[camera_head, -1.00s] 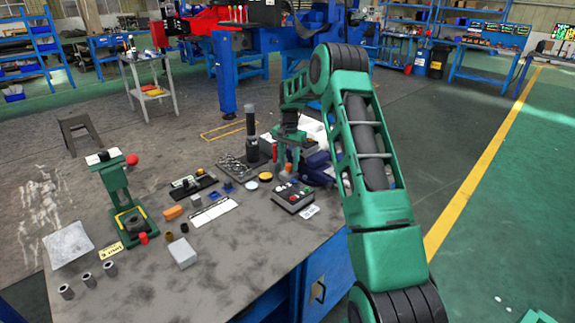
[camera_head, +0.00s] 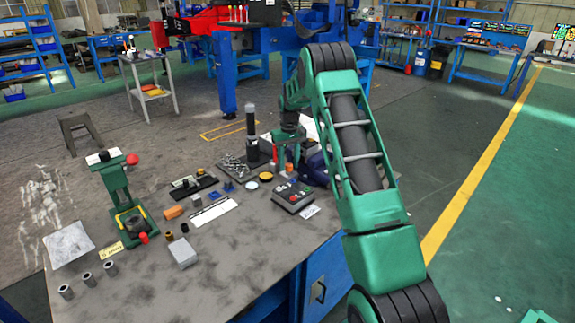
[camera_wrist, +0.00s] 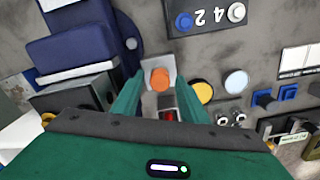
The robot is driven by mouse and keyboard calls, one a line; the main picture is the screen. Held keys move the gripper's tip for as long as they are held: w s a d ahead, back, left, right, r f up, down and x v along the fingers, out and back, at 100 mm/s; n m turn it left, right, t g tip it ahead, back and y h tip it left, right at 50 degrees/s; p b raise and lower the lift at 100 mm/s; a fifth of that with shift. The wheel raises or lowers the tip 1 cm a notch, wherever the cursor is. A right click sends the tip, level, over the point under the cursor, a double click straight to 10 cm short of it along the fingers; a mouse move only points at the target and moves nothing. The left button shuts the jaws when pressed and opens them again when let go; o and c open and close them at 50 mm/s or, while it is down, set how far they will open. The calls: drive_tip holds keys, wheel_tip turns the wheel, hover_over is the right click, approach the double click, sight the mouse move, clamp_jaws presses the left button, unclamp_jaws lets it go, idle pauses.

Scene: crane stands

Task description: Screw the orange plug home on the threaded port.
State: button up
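The round orange plug (camera_wrist: 160,79) shows in the wrist view on a pale grey block (camera_wrist: 152,66). The port's thread is not visible, so I cannot tell how far the plug is seated. My gripper (camera_wrist: 158,84) is open, with its green fingers on the left and right of the plug. Gaps show between the fingers and the plug, and nothing is held. In the head view my gripper (camera_head: 284,158) is low over the far right part of the bench, and the plug (camera_head: 289,167) is a small orange spot beside it.
A dark blue vise-like body (camera_wrist: 85,45) stands close left of the gripper in the wrist view. A button box (camera_head: 293,197) lies in front. A dark upright post (camera_head: 251,135) stands to the left, and a green press (camera_head: 122,200) farther left.

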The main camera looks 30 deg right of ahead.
drive_tip(key=n, duration=0.2)
drive_tip(key=shift+n, duration=0.3)
clamp_jaws()
drive_tip(key=m, duration=0.3)
drive_tip(key=shift+m, duration=1.1)
drive_tip(key=m, duration=0.2)
drive_tip(key=shift+m, duration=1.6)
